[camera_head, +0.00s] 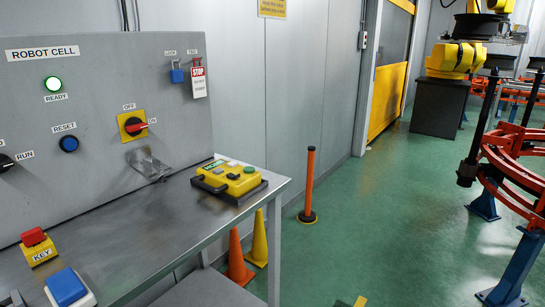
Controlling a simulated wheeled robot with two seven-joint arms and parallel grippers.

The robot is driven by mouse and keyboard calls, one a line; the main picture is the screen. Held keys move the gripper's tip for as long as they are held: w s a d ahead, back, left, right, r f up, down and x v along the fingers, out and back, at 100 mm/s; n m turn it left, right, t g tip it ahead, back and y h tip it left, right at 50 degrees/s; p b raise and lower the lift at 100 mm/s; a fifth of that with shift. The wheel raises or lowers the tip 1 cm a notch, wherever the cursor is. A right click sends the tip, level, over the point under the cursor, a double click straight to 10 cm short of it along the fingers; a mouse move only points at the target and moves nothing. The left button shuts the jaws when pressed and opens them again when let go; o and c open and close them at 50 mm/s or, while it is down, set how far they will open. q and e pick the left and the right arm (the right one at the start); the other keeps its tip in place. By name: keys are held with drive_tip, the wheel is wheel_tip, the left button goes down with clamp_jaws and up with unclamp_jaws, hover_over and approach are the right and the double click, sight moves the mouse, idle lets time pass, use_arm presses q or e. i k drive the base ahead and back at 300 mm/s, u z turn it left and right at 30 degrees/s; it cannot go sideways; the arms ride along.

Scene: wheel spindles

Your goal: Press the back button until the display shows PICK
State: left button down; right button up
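A yellow pendant (239,187) with a black handle lies in a black holder on the metal bench (140,235), near its right end. Its top face carries a small green display (213,165) and several buttons in grey, green and other colours. The display text and the button labels are too small to read, so I cannot tell which is the back button. Neither of my grippers shows clearly in this view.
A grey ROBOT CELL panel (95,110) stands behind the bench. A yellow KEY box (41,255) with a red button and a blue-topped box (68,288) sit at front left. Cones (237,262) and an orange post (309,180) stand beyond the bench.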

sight(217, 171)
drive_tip(key=z, duration=0.5)
drive_tip(key=i, duration=0.8)
drive_tip(key=u, duration=0.55)
drive_tip(key=i, duration=0.7)
drive_tip(key=u, duration=0.65)
